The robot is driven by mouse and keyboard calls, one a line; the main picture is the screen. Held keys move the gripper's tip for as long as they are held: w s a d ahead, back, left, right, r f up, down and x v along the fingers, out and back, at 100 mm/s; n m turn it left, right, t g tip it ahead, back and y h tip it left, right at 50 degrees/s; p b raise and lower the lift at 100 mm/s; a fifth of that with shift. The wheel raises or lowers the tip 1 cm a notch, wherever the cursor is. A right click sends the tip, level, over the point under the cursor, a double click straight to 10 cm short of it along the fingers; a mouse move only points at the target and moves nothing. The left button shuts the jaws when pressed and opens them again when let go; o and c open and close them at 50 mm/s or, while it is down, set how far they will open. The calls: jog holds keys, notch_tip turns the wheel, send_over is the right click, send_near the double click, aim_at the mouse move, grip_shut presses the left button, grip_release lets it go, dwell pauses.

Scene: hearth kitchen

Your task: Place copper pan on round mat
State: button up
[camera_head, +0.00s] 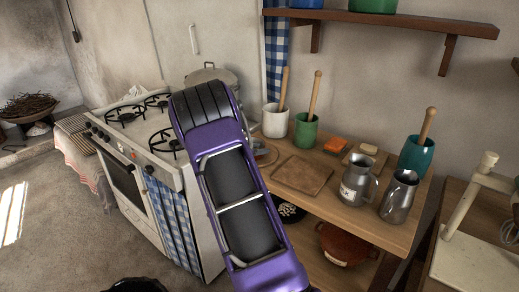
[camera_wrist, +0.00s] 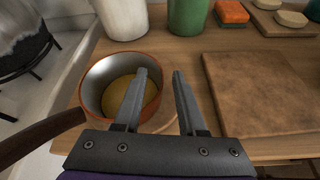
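The copper pan (camera_wrist: 88,105) is in the wrist view, upright on the wooden counter, with a pale metal inside and a yellowish-brown bottom. Its dark handle (camera_wrist: 40,137) points to the lower left. The edge of a round, light brown mat (camera_wrist: 160,121) shows at the pan's lower right; the pan appears to rest on it, but most of the mat is hidden. My gripper (camera_wrist: 160,72) is open and empty. Its left finger overlaps the pan's right side in the view, and its right finger is clear of the pan. In the head view my arm hides most of this spot.
A square brown board (camera_wrist: 262,92) lies just right. A white crock (camera_wrist: 122,18) and a green crock (camera_wrist: 188,15) stand behind the pan. Metal jugs (camera_head: 358,180) stand farther right on the counter. The stove (camera_head: 130,135) is to the left.

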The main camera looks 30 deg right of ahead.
jog(key=v, duration=1.1)
jog(key=shift+a+r+p, duration=0.15)
jog(key=shift+a+p, duration=0.15)
jog(key=shift+a, duration=0.05)
jog(key=shift+s, duration=0.15)
